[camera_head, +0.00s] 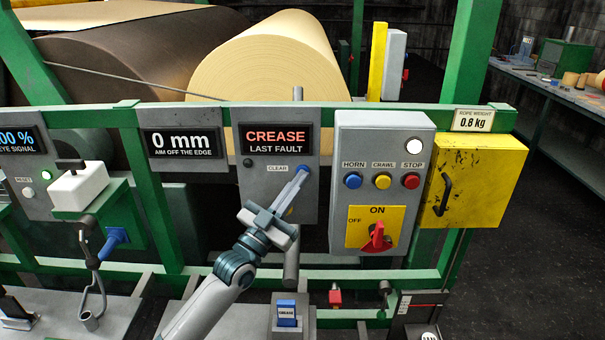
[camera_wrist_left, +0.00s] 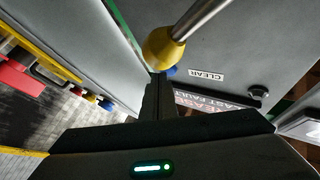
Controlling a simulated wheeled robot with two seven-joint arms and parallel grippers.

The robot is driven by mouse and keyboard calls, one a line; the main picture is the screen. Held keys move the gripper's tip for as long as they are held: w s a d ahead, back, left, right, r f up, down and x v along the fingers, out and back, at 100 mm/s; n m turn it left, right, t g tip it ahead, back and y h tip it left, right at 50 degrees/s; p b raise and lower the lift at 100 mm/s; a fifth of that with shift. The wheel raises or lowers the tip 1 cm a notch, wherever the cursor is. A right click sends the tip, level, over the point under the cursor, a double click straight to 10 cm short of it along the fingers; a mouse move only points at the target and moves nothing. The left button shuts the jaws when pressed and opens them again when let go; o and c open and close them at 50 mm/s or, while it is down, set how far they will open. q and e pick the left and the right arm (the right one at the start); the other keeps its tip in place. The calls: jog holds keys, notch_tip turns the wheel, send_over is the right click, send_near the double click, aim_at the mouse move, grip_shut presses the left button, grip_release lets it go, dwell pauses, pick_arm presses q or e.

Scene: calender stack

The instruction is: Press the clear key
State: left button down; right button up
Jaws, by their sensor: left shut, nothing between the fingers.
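The clear key is a small blue button (camera_head: 303,167) on the grey panel, right of the CLEAR label (camera_head: 277,168). It is mostly hidden behind my fingertips; in the left wrist view a bit of blue (camera_wrist_left: 171,71) shows beyond them. My left gripper (camera_head: 299,175) is shut and empty, its fingers pointing up at the key. The fingers also show in the left wrist view (camera_wrist_left: 158,97). I cannot tell whether the tips touch the key. The display above reads CREASE, LAST FAULT (camera_head: 276,138). My right gripper is not in view.
A yellow ball knob on a metal rod (camera_wrist_left: 163,48) stands close to my fingers in the wrist view. To the right is a control box (camera_head: 383,150) with horn, crawl and stop buttons and a red switch (camera_head: 377,237). A yellow box (camera_head: 478,180) hangs beyond it.

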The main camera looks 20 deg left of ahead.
pick_arm(q)
jog(key=shift+w, duration=0.1)
dwell(0.4)
jog(key=shift+s, duration=0.2)
jog(key=shift+s+d+p, duration=0.2)
jog(key=shift+s+p, duration=0.3)
jog(key=shift+s, duration=0.1)
jog(key=s+p, duration=0.1)
jog(key=s, duration=0.1)
jog(key=s+d+p, duration=0.1)
jog(key=s, duration=0.2)
jog(key=shift+d+p, duration=0.2)
jog(key=shift+p, duration=0.1)
